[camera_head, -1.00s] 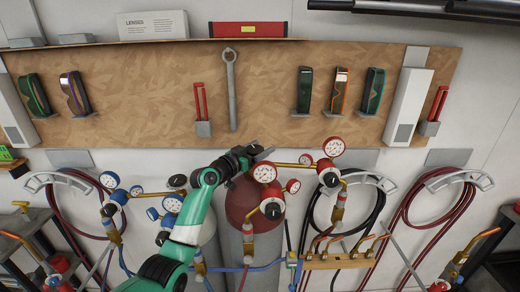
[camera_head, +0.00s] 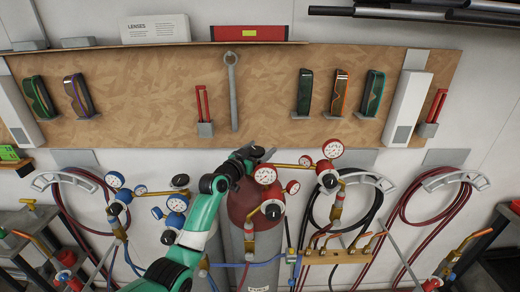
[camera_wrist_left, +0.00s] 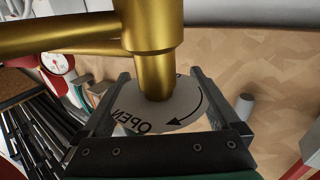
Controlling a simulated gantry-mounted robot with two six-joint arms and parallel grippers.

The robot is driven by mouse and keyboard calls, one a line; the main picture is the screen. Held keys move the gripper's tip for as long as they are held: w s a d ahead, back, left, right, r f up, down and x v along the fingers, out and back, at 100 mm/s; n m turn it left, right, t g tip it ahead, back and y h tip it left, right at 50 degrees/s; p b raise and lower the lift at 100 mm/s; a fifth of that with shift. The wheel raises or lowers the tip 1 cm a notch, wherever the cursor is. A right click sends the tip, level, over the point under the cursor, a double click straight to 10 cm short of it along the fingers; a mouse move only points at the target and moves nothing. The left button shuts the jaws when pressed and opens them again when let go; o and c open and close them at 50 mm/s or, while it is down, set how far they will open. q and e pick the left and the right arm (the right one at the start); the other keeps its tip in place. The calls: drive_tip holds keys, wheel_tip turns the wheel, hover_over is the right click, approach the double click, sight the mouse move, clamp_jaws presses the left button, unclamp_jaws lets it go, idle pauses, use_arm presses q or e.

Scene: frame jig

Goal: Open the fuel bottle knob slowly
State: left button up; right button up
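The fuel bottle (camera_head: 240,207) is a grey cylinder with a dark red shoulder, in the middle of the head view. My left gripper (camera_head: 258,152) is at the top of this bottle, beside the brass valve fitting. In the left wrist view, the knob's pale disc (camera_wrist_left: 160,112) carries the word OPEN and a curved arrow. The two fingers of my left gripper (camera_wrist_left: 160,80) stand wide apart, one on each side of the disc. Whether they touch its rim is unclear. A brass stem (camera_wrist_left: 154,45) hides part of the disc. My right gripper is not in view.
Red-rimmed gauges (camera_head: 265,175) and a red regulator (camera_head: 272,209) sit close to the right of my gripper. Blue gauges (camera_head: 176,203) stand to the left. A wooden tool board (camera_head: 270,105) with goggles and a wrench is behind. Hoses hang on both sides.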

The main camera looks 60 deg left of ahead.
use_arm(q)
drive_tip(key=shift+s+d, duration=0.3)
drive_tip(key=shift+s, duration=0.25)
drive_tip(key=p+v, duration=0.1)
drive_tip(key=v, duration=0.9)
drive_tip(key=shift+s, duration=0.2)
drive_tip(key=shift+d, duration=0.1)
